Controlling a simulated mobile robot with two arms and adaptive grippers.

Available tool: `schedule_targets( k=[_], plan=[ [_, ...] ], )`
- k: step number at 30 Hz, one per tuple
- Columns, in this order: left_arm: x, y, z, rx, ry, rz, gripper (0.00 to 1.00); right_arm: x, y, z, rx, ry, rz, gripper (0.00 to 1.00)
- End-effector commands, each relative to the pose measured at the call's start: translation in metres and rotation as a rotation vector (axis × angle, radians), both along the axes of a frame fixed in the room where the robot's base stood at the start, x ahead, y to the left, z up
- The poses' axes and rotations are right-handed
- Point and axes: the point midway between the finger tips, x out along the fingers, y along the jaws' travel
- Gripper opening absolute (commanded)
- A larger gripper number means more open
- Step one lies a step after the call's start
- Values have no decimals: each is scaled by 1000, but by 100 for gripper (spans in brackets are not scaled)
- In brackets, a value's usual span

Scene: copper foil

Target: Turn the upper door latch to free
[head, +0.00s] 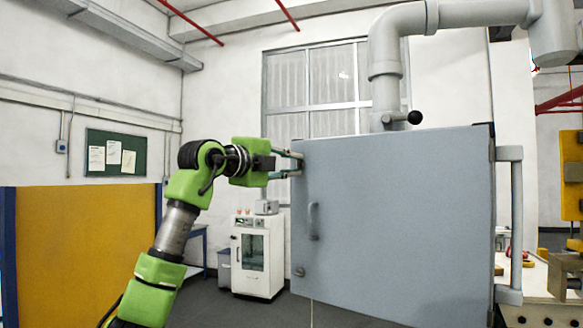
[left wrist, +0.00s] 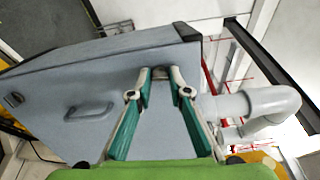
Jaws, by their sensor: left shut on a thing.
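The grey door (head: 395,225) of a cabinet stands in front of me, closed as far as I can tell. It also fills much of the left wrist view (left wrist: 75,75). My left gripper (head: 297,164) is at the door's upper left edge, its fingers shut on the upper latch. In the left wrist view the green-sided fingers (left wrist: 160,76) meet the door face near its corner. The latch is mostly hidden between the fingertips, so its angle cannot be told. The lower latch (head: 299,271) shows near the door's lower left corner. My right gripper is not in view.
A door handle (head: 313,221) sticks out between the two latches. A thick grey pipe (head: 384,60) with a black-knobbed lever (head: 414,117) rises behind the cabinet top. A white cabinet (head: 258,258) stands farther back. The floor left of the door is open.

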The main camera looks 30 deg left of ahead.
Motion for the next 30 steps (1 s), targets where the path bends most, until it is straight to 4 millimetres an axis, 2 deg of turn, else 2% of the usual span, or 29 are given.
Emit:
schedule_targets(
  k=[9,24,25,26,30],
  plan=[
    [0,0,0,-99,6,1,0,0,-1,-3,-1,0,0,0],
    [0,0,0,-114,8,1,0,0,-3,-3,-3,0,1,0],
    [0,0,0,-114,8,1,26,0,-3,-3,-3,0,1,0],
    [0,0,0,-114,8,1,33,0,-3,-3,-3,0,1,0],
    [0,0,0,-113,8,1,35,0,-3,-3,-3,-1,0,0]
  ],
)
